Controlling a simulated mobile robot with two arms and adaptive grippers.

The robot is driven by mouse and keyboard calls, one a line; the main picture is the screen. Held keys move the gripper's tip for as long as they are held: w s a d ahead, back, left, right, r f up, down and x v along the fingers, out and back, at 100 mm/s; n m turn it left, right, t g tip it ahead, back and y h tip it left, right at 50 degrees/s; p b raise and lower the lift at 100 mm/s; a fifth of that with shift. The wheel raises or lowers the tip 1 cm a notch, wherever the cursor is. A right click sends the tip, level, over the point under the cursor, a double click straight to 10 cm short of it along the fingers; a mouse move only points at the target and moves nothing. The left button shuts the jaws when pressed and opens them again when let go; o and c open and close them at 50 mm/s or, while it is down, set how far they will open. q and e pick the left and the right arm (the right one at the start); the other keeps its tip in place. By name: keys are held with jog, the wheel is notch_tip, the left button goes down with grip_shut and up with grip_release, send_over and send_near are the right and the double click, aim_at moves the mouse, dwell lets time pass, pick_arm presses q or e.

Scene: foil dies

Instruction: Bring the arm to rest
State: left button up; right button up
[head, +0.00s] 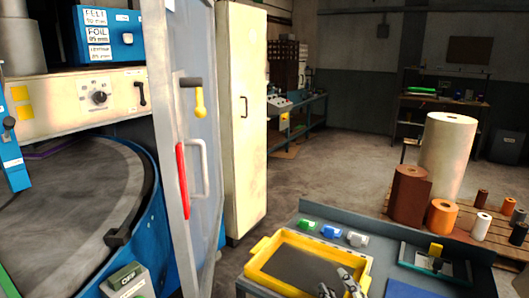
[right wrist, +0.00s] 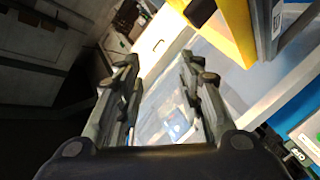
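My right gripper (head: 341,286) shows at the bottom edge of the head view, over the front right part of a yellow tray. In the right wrist view my right gripper (right wrist: 160,82) has its two fingers spread apart, with nothing held between them. The wrist view is tilted, and a yellow part (right wrist: 228,30) stands near the right finger; I cannot tell how far apart they are. My left gripper is not in the head view.
The yellow tray (head: 262,246), with a dark grey bottom, sits on a bench. Green (head: 309,225), blue (head: 331,231) and white (head: 357,239) small items lie behind it. A machine door (head: 184,120) stands at left. Rolls (head: 448,150) stand at right.

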jog(key=s+d+f+m+g+h, duration=0.1)
jog(key=s+d+f+m+g, duration=0.2)
jog(key=s+f, duration=0.35)
jog(key=s+d+f+m+g+h, duration=0.1)
jog(key=s+f+m+g, duration=0.1)
jog(key=s+f+g, duration=0.45)
jog(key=s+f+m+g, duration=0.35)
jog(key=s+f, duration=0.65)
jog(key=s, duration=0.4)
notch_tip(320, 180, down, 24)
jog(key=n+g, duration=0.1)
jog(key=g, duration=0.1)
jog(key=s+d+f+g, duration=0.1)
jog(key=s+d+f, duration=0.2)
jog(key=s+f, duration=1.4)
jog(key=shift+s+d+y, duration=0.2)
jog(key=shift+s+y, duration=0.1)
jog(key=shift+s, duration=0.1)
